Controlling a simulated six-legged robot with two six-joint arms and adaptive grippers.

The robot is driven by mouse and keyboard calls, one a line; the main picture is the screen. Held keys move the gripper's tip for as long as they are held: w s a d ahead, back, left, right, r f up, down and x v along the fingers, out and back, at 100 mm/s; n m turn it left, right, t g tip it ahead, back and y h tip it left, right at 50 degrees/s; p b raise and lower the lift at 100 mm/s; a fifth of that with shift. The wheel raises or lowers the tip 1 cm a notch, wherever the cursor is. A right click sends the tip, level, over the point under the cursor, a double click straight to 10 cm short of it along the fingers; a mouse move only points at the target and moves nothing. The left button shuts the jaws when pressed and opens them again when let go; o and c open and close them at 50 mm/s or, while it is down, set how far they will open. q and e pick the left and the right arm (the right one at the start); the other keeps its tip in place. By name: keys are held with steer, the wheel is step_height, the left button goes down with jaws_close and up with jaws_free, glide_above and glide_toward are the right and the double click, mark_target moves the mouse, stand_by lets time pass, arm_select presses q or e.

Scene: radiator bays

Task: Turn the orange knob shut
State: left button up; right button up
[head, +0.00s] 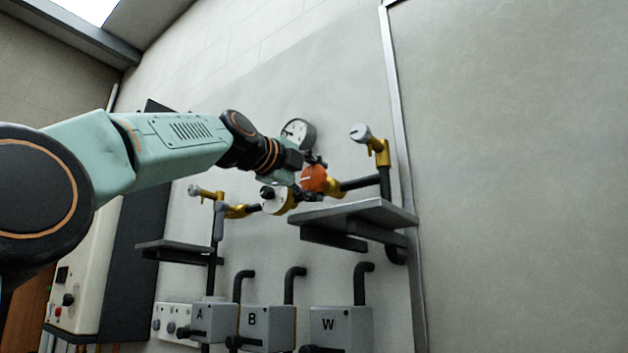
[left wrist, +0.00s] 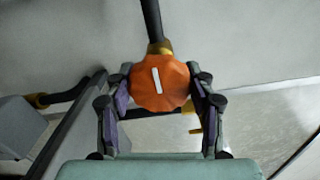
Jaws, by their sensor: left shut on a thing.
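The orange knob (head: 314,178) sits on a brass valve at the end of a black pipe, above a grey shelf. In the left wrist view the orange knob (left wrist: 159,84) faces the camera, with a white mark on it that stands nearly upright, slightly tilted. My left gripper (head: 308,176) is at the knob, its arm coming in from the left. In the left wrist view my left gripper (left wrist: 160,92) has one finger on each side of the knob and is shut on it. My right gripper is not in view.
A grey shelf (head: 355,214) juts out just below the knob. A round gauge (head: 299,134) is behind my gripper. A white knob (head: 274,199) is at lower left, and a grey-capped brass valve (head: 361,133) at upper right. Grey boxes, including one marked W (head: 341,328), are below.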

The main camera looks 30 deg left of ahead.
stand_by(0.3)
arm_select(q)
steer(key=o, duration=1.2)
